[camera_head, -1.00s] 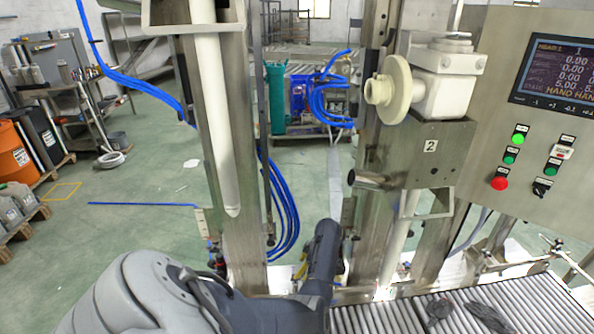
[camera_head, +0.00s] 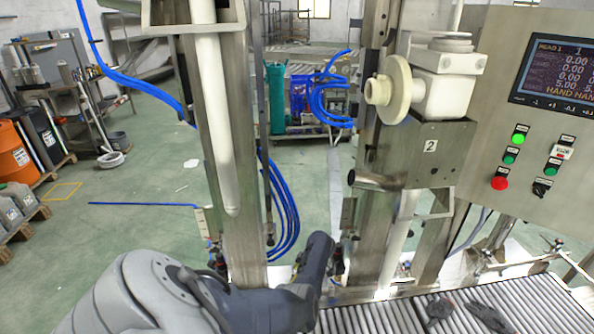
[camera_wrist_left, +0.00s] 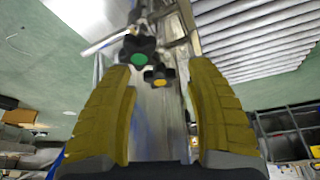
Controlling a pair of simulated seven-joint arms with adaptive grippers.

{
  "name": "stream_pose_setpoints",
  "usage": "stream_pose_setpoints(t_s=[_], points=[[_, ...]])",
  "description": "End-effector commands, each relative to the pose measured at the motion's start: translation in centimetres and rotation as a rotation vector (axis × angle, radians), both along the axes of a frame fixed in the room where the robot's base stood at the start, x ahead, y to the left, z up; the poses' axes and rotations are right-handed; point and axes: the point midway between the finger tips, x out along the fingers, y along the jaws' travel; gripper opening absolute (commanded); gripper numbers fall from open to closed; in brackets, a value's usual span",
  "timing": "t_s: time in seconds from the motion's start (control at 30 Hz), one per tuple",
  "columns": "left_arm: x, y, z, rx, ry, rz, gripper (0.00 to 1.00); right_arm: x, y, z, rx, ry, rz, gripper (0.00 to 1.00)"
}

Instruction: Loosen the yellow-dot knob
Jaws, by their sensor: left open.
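The yellow-dot knob (camera_wrist_left: 160,78) is a dark lobed knob with an orange-yellow centre, in the left wrist view between and beyond my fingertips. A second dark lobed knob with a green dot (camera_wrist_left: 138,56) sits up and left of it, close by. My left gripper (camera_wrist_left: 160,68) is open, with its two yellow fingers spread and nothing between the pads. I cannot tell the exact gap to the knob. In the head view my left arm comes in at the bottom, but its gripper and the yellow-dot knob cannot be made out there. My right gripper is not in view.
Metal uprights and white lances (camera_head: 216,120) stand in front of me. Right of centre is a steel block marked 2 (camera_head: 428,152) with a white flanged fitting (camera_head: 392,90). A control panel (camera_head: 535,125) is at the right. A roller conveyor (camera_head: 535,300) runs along the lower right.

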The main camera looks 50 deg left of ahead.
Motion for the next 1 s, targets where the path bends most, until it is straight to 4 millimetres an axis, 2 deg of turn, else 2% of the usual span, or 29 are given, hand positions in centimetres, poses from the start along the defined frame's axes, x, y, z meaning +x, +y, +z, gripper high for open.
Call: stream_pose_setpoints(t_s=[0.07, 0.53, 0.77, 1.0], points=[[0.01, 0.00, 0.01, 0.000, 0.000, 0.000, 0.55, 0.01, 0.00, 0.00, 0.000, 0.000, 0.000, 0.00], [0.01, -0.12, -0.03, -0.002, 0.000, -0.001, 0.01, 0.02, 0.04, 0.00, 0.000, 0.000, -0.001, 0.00], [0.11, -0.20, -0.04, -0.005, 0.000, 0.015, 0.00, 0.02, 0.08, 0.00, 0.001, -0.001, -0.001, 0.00], [0.27, -0.08, -0.03, -0.006, 0.002, 0.192, 0.00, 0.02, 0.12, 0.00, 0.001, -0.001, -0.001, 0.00]])
